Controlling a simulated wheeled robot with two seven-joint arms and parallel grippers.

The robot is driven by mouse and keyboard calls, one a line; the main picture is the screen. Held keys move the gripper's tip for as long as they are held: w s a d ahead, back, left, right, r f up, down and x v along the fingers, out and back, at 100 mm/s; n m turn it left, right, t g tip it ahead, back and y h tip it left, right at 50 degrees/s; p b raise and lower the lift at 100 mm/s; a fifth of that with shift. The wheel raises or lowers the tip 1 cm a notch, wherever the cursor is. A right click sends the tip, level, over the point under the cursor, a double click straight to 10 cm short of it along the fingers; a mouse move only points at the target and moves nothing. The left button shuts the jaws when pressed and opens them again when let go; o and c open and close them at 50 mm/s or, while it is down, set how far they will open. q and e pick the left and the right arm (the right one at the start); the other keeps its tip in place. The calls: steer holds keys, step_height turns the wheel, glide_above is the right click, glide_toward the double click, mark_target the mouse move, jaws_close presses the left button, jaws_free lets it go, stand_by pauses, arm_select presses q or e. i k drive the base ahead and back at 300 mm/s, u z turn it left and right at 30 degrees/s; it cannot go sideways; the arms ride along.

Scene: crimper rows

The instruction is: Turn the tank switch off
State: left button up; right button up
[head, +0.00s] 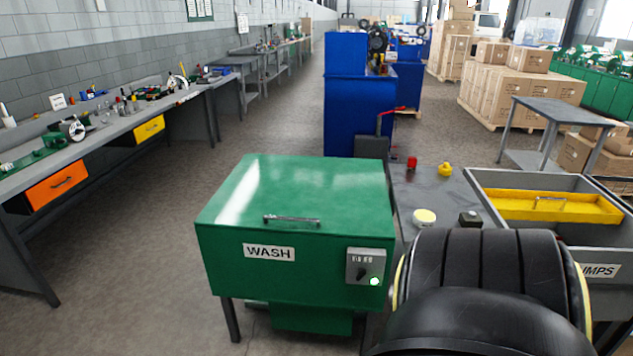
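The green tank (292,225) with a white WASH label (269,252) stands in the lower middle of the head view, its lid down. A grey switch box (366,266) is on the right of its front face. It bears a small dark knob (362,273), small print too fine to read, and a bright, whitish-green lamp (374,281) at its lower right. The knob looks tilted, but I cannot read which mark it points to. A large black arm link of mine fills the lower right, just right of the tank. Neither gripper is in view.
Right of the tank is a grey table (436,190) with a red item (412,163), a yellow item (445,169) and a pale round item (424,217). A bin with a yellow tray (540,206) adjoins it. Workbenches (110,130) line the left wall. Floor (150,230) left of the tank is clear.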

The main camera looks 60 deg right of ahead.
mark_target(362, 272)
steer(key=z, duration=0.45)
steer(key=i, duration=1.25)
steer(key=z, duration=1.5)
steer(key=i, duration=0.45)
steer(key=z, duration=0.5)
